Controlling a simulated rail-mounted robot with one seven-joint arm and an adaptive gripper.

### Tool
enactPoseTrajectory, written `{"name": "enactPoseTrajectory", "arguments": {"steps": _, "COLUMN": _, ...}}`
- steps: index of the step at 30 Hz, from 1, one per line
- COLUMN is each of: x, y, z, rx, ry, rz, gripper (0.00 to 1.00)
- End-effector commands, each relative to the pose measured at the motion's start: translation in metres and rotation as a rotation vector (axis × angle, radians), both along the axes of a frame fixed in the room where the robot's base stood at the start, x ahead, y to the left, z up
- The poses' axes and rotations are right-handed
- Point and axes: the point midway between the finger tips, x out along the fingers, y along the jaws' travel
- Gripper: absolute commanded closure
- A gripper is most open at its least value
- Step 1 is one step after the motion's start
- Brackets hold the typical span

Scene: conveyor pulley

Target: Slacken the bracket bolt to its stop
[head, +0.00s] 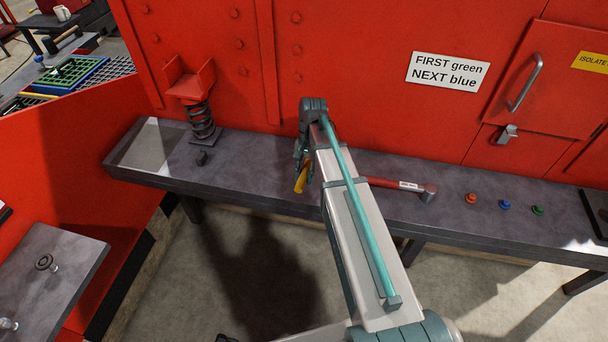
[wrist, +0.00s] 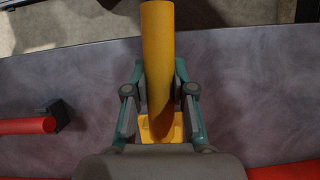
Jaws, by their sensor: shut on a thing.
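My gripper (head: 302,160) is over the bench and shut on a yellow tool (head: 301,183), whose handle hangs by the fingers. In the wrist view my gripper (wrist: 160,122) has its fingers on either side of the yellow tool (wrist: 158,50), a thick rounded bar with a flatter yellow part below it. The tool's far end is hidden. A red bracket (head: 190,80) with a dark coil spring (head: 201,122) under it stands at the back left of the bench, apart from my gripper. I cannot make out the bracket bolt for certain.
A red-handled hammer (head: 395,185) lies right of my arm. Orange (head: 471,198), blue (head: 504,204) and green (head: 538,209) buttons sit further right. A sign (head: 447,72) reads "FIRST green NEXT blue". The bench (head: 250,165) between spring and gripper is clear.

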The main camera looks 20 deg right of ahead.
Motion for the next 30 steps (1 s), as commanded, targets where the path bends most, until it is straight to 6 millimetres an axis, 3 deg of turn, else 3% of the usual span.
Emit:
{"name": "enactPoseTrajectory", "arguments": {"steps": 10, "x": 0.023, "y": 0.028, "z": 0.003, "rx": 0.0, "ry": 0.0, "rz": -0.214, "gripper": 1.0}}
{"name": "enactPoseTrajectory", "arguments": {"steps": 22, "x": 0.085, "y": 0.067, "z": 0.002, "rx": 0.002, "ry": 0.0, "rz": -0.659, "gripper": 1.0}}
{"name": "enactPoseTrajectory", "arguments": {"steps": 30, "x": 0.133, "y": 0.075, "z": 0.002, "rx": 0.002, "ry": -0.001, "rz": -0.958, "gripper": 1.0}}
